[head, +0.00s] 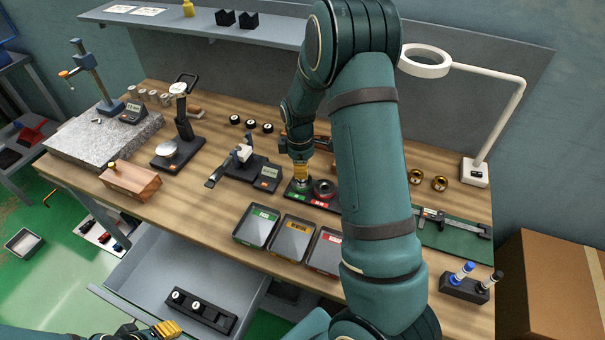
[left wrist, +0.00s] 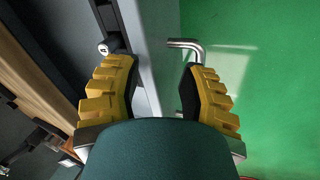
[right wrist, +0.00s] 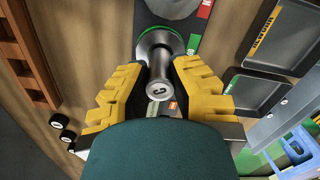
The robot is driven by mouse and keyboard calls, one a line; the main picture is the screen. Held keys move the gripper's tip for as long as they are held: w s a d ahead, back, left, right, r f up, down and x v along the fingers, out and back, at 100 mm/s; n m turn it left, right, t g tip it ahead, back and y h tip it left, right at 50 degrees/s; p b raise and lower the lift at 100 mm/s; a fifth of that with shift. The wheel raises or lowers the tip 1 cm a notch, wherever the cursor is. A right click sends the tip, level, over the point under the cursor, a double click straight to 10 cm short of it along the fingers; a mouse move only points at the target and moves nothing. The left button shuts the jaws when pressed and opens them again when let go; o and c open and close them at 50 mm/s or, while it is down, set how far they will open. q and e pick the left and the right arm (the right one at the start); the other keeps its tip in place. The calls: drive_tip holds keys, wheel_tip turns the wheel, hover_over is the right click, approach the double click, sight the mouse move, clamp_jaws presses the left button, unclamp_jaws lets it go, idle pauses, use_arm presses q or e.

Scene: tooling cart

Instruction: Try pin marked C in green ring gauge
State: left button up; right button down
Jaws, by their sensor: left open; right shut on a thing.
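My right gripper (head: 301,174) is shut on a grey metal pin marked C (right wrist: 158,86), whose lettered end faces the right wrist camera. The pin stands over the green ring gauge (right wrist: 177,40) on its dark stand; I cannot tell how far it sits in the bore. In the head view the gripper hides most of the green ring (head: 300,187). A red ring gauge (head: 324,188) sits just right of it. My left gripper (left wrist: 158,85) is open and empty by the pulled-out drawer, with a bent metal handle (left wrist: 186,44) near its right finger.
The open drawer (head: 150,258) holds a black block (head: 200,312) with pins. Three trays, green-labelled (head: 256,226), yellow-labelled (head: 292,238) and red-labelled (head: 325,251), lie at the bench front. A gauge with a display (head: 250,170) stands left of the rings. My right arm hides the bench middle.

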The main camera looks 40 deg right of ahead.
use_arm(q)
drive_tip(key=shift+f, duration=0.25)
use_arm(e)
drive_tip(key=shift+f, duration=0.35)
idle(0.6)
use_arm(q)
drive_tip(key=shift+b, duration=0.3)
use_arm(e)
drive_tip(key=shift+s+a+f, duration=0.1)
drive_tip(key=shift+f, duration=0.05)
idle(0.5)
use_arm(q)
drive_tip(key=shift+r+p, duration=0.3)
drive_tip(key=shift+p, duration=0.05)
use_arm(e)
drive_tip(key=shift+r, duration=0.7)
use_arm(q)
drive_tip(key=shift+f+b, duration=0.4)
use_arm(e)
drive_tip(key=shift+f, duration=0.55)
idle(1.3)
use_arm(q)
drive_tip(key=shift+f, duration=0.1)
use_arm(e)
drive_tip(key=shift+f, duration=0.15)
idle(0.9)
